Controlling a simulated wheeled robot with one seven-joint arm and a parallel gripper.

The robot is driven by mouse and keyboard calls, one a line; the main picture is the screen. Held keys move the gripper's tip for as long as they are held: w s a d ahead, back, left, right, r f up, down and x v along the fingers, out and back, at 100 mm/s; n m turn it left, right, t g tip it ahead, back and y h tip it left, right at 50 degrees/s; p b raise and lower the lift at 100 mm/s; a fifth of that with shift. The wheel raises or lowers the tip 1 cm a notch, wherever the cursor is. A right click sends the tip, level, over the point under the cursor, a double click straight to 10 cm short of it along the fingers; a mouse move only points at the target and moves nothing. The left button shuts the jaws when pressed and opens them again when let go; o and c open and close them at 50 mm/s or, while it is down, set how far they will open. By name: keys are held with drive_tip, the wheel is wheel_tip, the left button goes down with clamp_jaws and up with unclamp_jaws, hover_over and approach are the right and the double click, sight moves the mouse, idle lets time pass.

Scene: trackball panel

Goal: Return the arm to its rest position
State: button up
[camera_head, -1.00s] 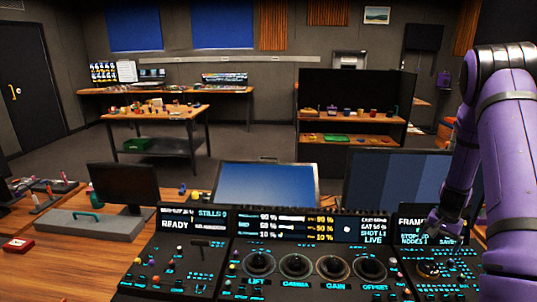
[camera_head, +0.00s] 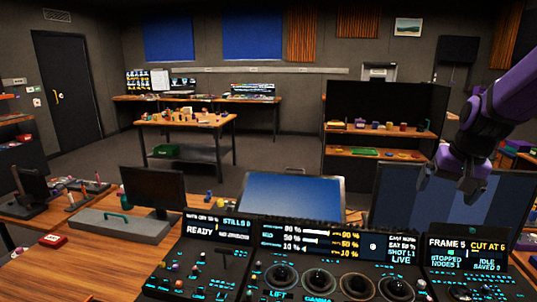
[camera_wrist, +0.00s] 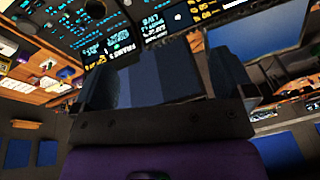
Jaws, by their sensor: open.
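My purple arm comes in from the right edge of the head view. My gripper (camera_head: 448,188) is open and empty, hanging in the air in front of the dark right monitor (camera_head: 398,205). It is above the control panel (camera_head: 232,262) and apart from it. The panel's right screen (camera_head: 466,248) shows lit text, including "FRAME 5" and "CUT AT 6". In the wrist view, the lit panel (camera_wrist: 118,42) appears at the top, with a monitor (camera_wrist: 150,75) below it and purple parts of my arm at the bottom.
A blue-screened monitor (camera_head: 292,194) stands behind the panel. A small dark monitor (camera_head: 153,190) and a grey block with a green handle (camera_head: 118,226) are on the left of the wooden desk (camera_head: 95,268). A dark shelf unit (camera_head: 385,105) stands behind. Open floor lies beyond the desk.

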drive_tip(key=s+a+r+n+t, duration=0.1)
drive_tip(key=s+a+r, duration=0.3)
drive_tip(key=s, duration=0.6)
drive_tip(key=s+a+r+n+t, duration=0.1)
drive_tip(key=s+a+r+n, duration=0.2)
drive_tip(key=s+a, duration=0.4)
drive_tip(key=s+n, duration=0.1)
drive_tip(key=s, duration=0.2)
drive_tip(key=shift+a+r, duration=0.25)
drive_tip(key=shift+r, duration=0.15)
idle(2.2)
